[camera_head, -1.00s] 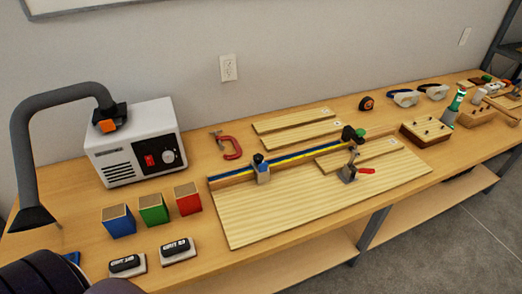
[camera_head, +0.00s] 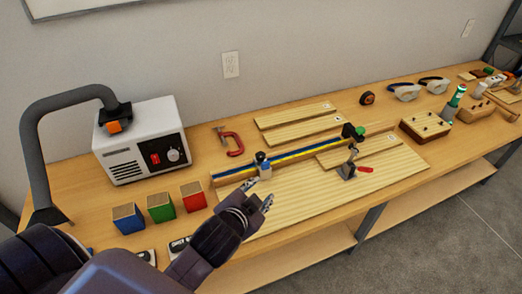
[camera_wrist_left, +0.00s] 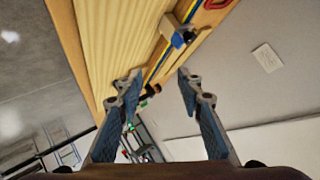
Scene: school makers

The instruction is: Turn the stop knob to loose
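The stop (camera_head: 264,169) is a small grey block astride the rail with the blue and yellow strip (camera_head: 305,153). Its dark blue stop knob (camera_head: 261,158) sits on top. In the left wrist view, the stop (camera_wrist_left: 168,25) and its blue knob (camera_wrist_left: 178,40) show at the upper middle, beyond the fingers. My left gripper (camera_head: 262,201) is over the near-left part of the wooden board, in front of the stop and apart from it. Its two fingers are spread with nothing between them, and the left wrist view (camera_wrist_left: 160,77) shows this too. My right gripper is not in view.
A red clamp (camera_head: 234,145) lies behind the stop. A toggle clamp with a red handle (camera_head: 364,169) stands to the right.

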